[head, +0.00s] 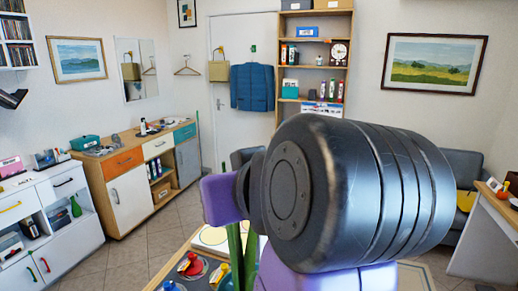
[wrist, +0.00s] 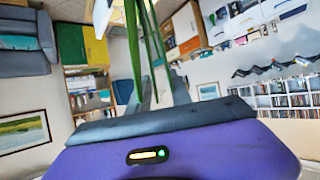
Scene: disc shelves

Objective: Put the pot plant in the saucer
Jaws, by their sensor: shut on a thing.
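Long green leaves of the pot plant (head: 236,258) show below my arm in the head view, beside purple gripper parts. In the wrist view the leaves (wrist: 135,50) run from the top of the picture down to the dark edge of my gripper (wrist: 160,120). My gripper is shut on the pot plant. The pot itself and the fingertips' contact are hidden. I cannot make out the saucer for certain; my arm covers much of the table.
A table (head: 165,281) below my arm carries a board with yellow circles (head: 212,237) and a red and yellow item (head: 190,264). A sideboard (head: 128,200) and white drawers (head: 62,215) stand left. A wooden desk (head: 490,238) and a grey armchair (head: 462,165) stand right.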

